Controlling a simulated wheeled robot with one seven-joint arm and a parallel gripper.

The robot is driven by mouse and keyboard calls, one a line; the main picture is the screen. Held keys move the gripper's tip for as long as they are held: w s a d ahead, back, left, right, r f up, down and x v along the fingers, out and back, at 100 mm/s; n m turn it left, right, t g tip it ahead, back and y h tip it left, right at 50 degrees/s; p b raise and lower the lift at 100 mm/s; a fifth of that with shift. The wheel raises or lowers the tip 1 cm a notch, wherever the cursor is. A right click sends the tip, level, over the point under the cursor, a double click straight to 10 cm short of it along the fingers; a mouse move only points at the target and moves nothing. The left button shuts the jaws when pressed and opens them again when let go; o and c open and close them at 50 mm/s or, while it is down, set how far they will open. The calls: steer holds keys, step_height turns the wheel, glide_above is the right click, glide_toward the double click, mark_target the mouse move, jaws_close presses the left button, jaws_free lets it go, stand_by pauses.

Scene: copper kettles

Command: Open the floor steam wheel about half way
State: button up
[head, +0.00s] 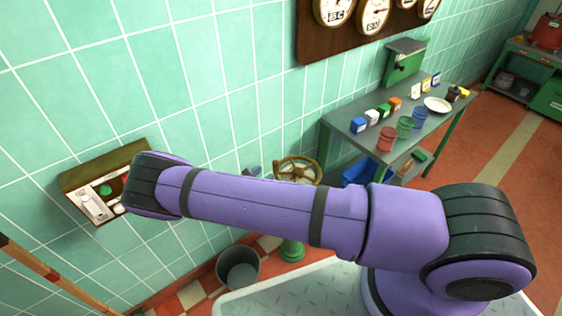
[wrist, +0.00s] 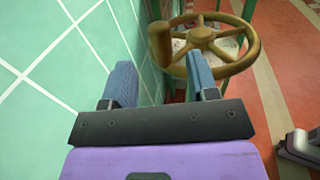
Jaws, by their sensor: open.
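The steam wheel (head: 297,172) is a brass-brown spoked handwheel on a green floor stand (head: 291,249). My arm hides the lower part of the wheel and the upper part of the stand in the head view. In the wrist view the wheel (wrist: 207,46) is just ahead, with an upright knob (wrist: 160,44) on its left rim. My gripper (wrist: 161,83) is open, with two blue fingers spread apart and nothing held between them. The knob appears beyond the gap between the fingers. The right finger overlaps the near rim in the picture; I cannot tell whether they touch.
The green tiled wall (wrist: 60,60) runs close along the left of my gripper. A dark bucket (head: 238,268) stands on the floor left of the stand. A table (head: 350,116) with coloured blocks and cups is to the right behind. A switch panel (head: 97,196) hangs on the wall.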

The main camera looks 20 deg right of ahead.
mark_target(274, 167)
steer(key=x, duration=0.8)
steer(key=shift+w+d, duration=0.2)
steer(key=shift+d, duration=0.15)
jaws_close()
steer(key=shift+s+a, duration=0.1)
